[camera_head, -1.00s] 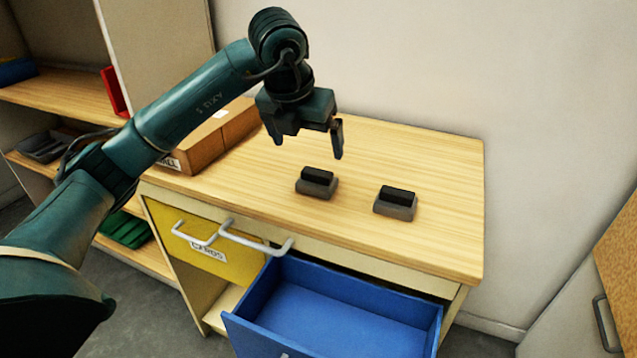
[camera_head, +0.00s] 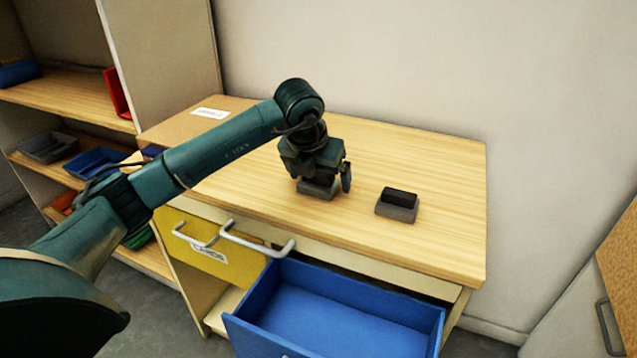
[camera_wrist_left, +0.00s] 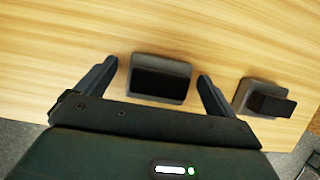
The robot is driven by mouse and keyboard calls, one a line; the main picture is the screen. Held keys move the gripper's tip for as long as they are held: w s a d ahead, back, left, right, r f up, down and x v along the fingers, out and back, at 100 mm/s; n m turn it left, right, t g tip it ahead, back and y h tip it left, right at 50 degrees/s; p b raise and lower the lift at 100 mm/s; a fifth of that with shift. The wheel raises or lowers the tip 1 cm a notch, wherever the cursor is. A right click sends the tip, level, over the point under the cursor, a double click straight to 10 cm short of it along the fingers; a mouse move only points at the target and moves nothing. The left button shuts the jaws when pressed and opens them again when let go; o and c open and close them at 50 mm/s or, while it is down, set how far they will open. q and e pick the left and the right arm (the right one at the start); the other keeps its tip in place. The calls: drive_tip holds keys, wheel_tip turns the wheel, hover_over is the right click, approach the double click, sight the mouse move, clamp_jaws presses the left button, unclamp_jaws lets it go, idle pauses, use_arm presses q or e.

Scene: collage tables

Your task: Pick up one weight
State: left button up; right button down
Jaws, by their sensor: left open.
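Two weights, each a grey block with a black top, rest on the wooden tabletop. The left weight (camera_head: 319,190) is partly hidden under my left gripper (camera_head: 322,184) in the head view. In the left wrist view this weight (camera_wrist_left: 160,78) lies between the two open fingers of the left gripper (camera_wrist_left: 157,75), with a gap on each side. The right weight (camera_head: 397,205) stands apart to the right; it also shows in the left wrist view (camera_wrist_left: 263,98), outside the right-hand finger. My right gripper is not in view.
The tabletop (camera_head: 430,155) is clear behind and right of the weights. A cardboard box (camera_head: 180,125) sits at the left, partly behind my arm. A wall is behind.

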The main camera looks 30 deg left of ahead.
use_arm(q)
drive_tip(key=shift+c, duration=0.2)
drive_tip(key=c, duration=1.3)
drive_tip(key=shift+r, duration=0.15)
drive_tip(key=shift+c, duration=0.6)
